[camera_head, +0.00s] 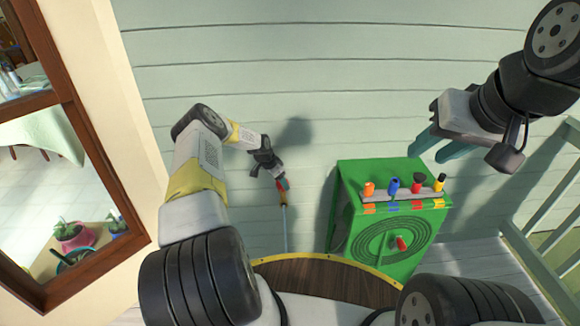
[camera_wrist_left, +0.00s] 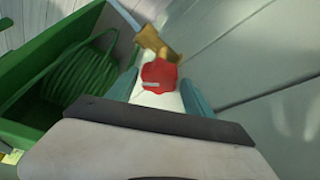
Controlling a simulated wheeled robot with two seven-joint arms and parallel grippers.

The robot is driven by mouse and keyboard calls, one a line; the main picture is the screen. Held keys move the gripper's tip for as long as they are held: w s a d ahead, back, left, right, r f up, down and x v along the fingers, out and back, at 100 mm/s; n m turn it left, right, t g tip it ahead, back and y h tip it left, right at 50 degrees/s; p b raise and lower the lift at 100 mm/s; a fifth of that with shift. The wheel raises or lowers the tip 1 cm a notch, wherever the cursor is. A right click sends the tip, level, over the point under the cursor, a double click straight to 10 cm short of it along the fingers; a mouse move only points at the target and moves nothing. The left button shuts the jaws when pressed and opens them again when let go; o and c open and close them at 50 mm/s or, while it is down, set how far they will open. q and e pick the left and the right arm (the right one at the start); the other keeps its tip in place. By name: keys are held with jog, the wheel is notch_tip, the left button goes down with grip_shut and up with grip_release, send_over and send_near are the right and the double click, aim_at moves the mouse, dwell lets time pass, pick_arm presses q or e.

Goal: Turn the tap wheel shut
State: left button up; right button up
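The tap's red wheel (camera_wrist_left: 158,75) shows in the left wrist view, in front of a brass-coloured tap body (camera_wrist_left: 155,42). In the head view the wheel (camera_head: 283,185) is small, on top of a thin pale pipe by the wall. My left gripper (camera_head: 273,172) is right at it. In the left wrist view its teal fingers (camera_wrist_left: 161,84) stand apart on both sides of the wheel; contact is not clear. My right gripper (camera_head: 427,155) is open and empty, high at the right.
A green hose box (camera_head: 345,215) stands right of the tap, with several coloured handles (camera_head: 392,187) on top and a red crank (camera_head: 401,243) in front. A wooden-framed window (camera_head: 105,175) is at the left. A pale railing (camera_head: 535,265) is at the right.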

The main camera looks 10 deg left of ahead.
pick_arm(q)
jog(key=v, duration=0.7)
jog(key=shift+r, duration=0.4)
jog(key=shift+o, duration=0.4)
jog(key=shift+s, duration=0.1)
